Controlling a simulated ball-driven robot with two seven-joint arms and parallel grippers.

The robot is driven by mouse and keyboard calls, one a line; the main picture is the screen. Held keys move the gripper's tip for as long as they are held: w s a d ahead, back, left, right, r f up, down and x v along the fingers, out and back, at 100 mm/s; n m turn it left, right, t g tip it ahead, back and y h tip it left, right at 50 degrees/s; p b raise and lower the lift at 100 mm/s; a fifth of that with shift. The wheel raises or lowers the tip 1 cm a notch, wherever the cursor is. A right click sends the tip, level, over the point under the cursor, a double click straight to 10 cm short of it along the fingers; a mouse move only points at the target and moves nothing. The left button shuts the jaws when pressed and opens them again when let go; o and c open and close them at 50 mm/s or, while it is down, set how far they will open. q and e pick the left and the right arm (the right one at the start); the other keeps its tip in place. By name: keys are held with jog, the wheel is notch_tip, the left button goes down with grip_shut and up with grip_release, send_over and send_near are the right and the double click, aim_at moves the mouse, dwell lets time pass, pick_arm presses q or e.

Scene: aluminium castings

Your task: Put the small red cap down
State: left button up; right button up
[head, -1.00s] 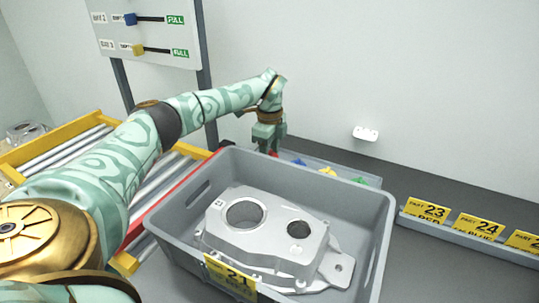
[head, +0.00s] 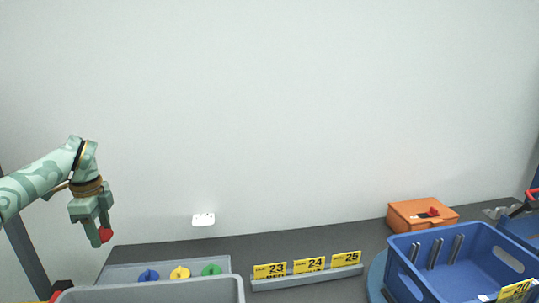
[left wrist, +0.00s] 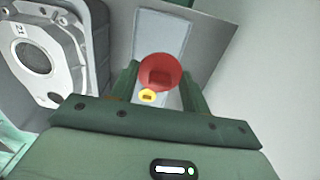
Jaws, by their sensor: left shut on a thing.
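My left gripper (head: 98,225) is shut on the small red cap (head: 104,234) and holds it in the air, above and left of the grey cap tray (head: 120,272). In the left wrist view the red cap (left wrist: 160,72) sits between the two green fingers (left wrist: 158,88). A blue cap (head: 148,275), a yellow cap (head: 180,272) and a green cap (head: 211,269) stand in the tray. My right gripper is not in view.
A grey bin (head: 160,292) stands in front of the tray; the wrist view shows a casting (left wrist: 45,50) in it. Number labels (head: 308,266) stand on a rail. An orange box (head: 410,217) and a blue crate (head: 450,250) are at right. A white wall fitting (head: 203,219) is above the bench.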

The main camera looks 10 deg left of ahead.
aim_at(99, 229)
pick_arm(q)
notch_tip(99, 229, up, 3)
jog(key=shift+r+p, duration=0.2)
jog(key=shift+p, duration=0.5)
jog(key=shift+s+f+m+b, duration=0.1)
jog(key=shift+f+m+b, duration=0.35)
jog(key=shift+m, duration=0.25)
jog(key=m, duration=0.3)
jog(key=shift+d+f, duration=0.1)
jog(key=shift+f, duration=0.15)
jog(key=m, duration=0.2)
jog(key=shift+d+m, duration=0.3)
jog(key=s+d+r+m, duration=0.15)
jog(key=d+m, duration=0.55)
jog(key=m, duration=0.7)
jog(key=s+d+m, duration=0.2)
jog(key=d+m, duration=0.6)
jog(key=m, duration=0.5)
jog(key=s+d+m+b, duration=0.1)
jog(key=s+d+m, duration=0.5)
jog(key=m, duration=0.5)
jog(key=s+d+f+m+b, duration=0.1)
jog(key=s+d+m, duration=0.4)
jog(key=s+m, duration=0.5)
jog(key=m, duration=0.2)
jog(key=shift+d+m+b, duration=0.3)
jog(key=shift+d+b, duration=0.1)
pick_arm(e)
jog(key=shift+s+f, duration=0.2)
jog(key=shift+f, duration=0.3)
